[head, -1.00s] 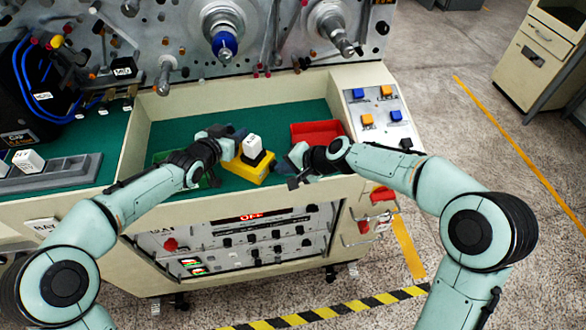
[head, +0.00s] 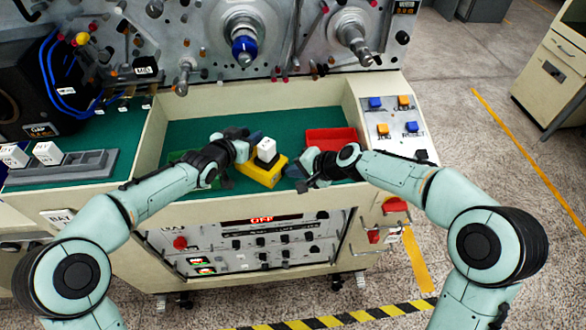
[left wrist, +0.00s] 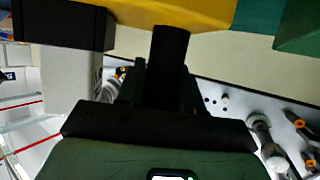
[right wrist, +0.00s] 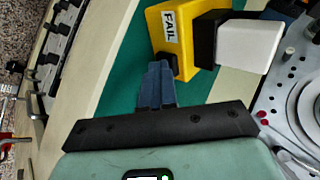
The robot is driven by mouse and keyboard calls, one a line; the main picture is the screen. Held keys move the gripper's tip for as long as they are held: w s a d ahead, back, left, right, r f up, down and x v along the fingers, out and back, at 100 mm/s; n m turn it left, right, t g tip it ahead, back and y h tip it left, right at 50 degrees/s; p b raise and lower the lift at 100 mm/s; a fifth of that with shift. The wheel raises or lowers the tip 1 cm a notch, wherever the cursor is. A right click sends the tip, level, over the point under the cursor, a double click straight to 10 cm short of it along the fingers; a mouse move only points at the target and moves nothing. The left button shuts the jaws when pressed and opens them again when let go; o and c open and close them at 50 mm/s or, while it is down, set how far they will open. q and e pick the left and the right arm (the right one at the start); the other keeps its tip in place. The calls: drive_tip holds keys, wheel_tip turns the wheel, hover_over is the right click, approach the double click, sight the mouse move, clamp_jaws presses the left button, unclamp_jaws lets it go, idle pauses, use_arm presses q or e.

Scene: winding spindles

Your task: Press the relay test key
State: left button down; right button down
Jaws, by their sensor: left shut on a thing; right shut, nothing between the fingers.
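The yellow tester (head: 259,175) sits in the green-lined bay, with a white block (head: 266,149) in a black socket on top. In the right wrist view the tester (right wrist: 181,22) shows a FAIL label and a black key-like part (right wrist: 167,65) low on its face. My left gripper (head: 247,141) is at the tester's left and is shut on it; its dark fingers meet the yellow edge in the left wrist view (left wrist: 168,32). My right gripper (head: 293,170) is shut and empty, right of the tester. Its fingertips (right wrist: 156,72) appear close beside the black part; contact cannot be told.
A red tray (head: 331,135) stands behind my right gripper. A green tray (head: 181,157) is partly hidden by my left arm. A grey rack (head: 75,167) with white blocks is at left. A button panel (head: 394,129) is at right. The bay's front wall runs beneath both arms.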

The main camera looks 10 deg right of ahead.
use_arm(q)
drive_tip(key=shift+s+d+f, duration=0.1)
drive_tip(key=shift+d+f, duration=0.1)
drive_tip(key=shift+d, duration=0.05)
use_arm(e)
drive_tip(key=s+d, duration=0.2)
drive_tip(key=shift+s+d, duration=0.15)
drive_tip(key=shift+d, duration=0.25)
use_arm(q)
drive_tip(key=shift+a, duration=0.2)
use_arm(e)
drive_tip(key=v, duration=0.9)
drive_tip(key=shift+d+r, duration=0.25)
drive_tip(key=shift+r, duration=0.05)
use_arm(q)
drive_tip(key=shift+a, duration=0.15)
use_arm(e)
drive_tip(key=shift+s, duration=0.15)
use_arm(q)
drive_tip(key=c, duration=0.7)
unclamp_jaws()
drive_tip(key=shift+o, duration=0.2)
drive_tip(key=shift+r, duration=0.1)
drive_tip(key=shift+r, duration=0.1)
